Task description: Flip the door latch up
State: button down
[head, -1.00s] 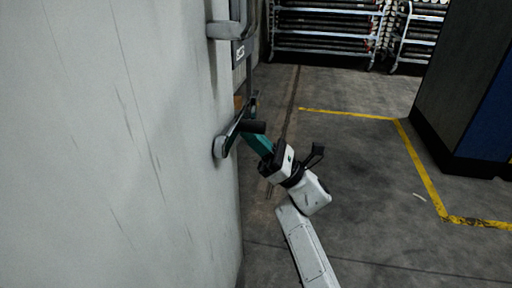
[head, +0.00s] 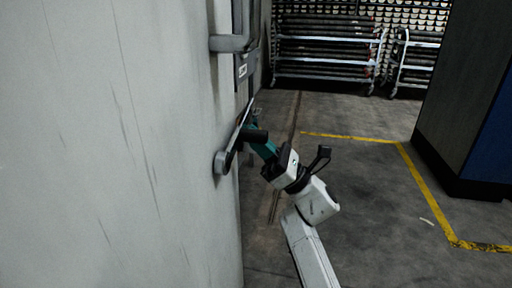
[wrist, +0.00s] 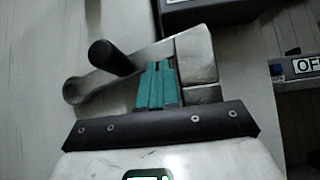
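The door latch is a flat grey metal lever (head: 234,143) with a round pivot end, on the pale door at the left. It slants up from the pivot in the head view. In the wrist view the lever (wrist: 128,69) runs from its round end at left to a block-like end at upper right, with a black knob (wrist: 110,57) sticking out. My gripper (head: 252,124) is at the lever. Its teal fingers (wrist: 158,75) are close together, overlapping the lever's lower edge right of the knob. They look shut; exact contact is hard to tell.
A grey pull handle (head: 232,43) stands out from the door above the latch. A small labelled plate (wrist: 300,66) is at right in the wrist view. Racks (head: 325,48) stand at the back, a dark cabinet (head: 460,100) at right. The floor between is clear.

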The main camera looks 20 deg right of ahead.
jog(key=v, duration=1.1)
jog(key=shift+p, duration=0.35)
jog(key=shift+a, duration=0.1)
notch_tip(320, 180, down, 7)
jog(key=a, duration=0.1)
jog(key=shift+a+r, duration=0.15)
jog(key=x, duration=1)
jog(key=shift+a+r, duration=0.15)
jog(key=shift+r, duration=1.9)
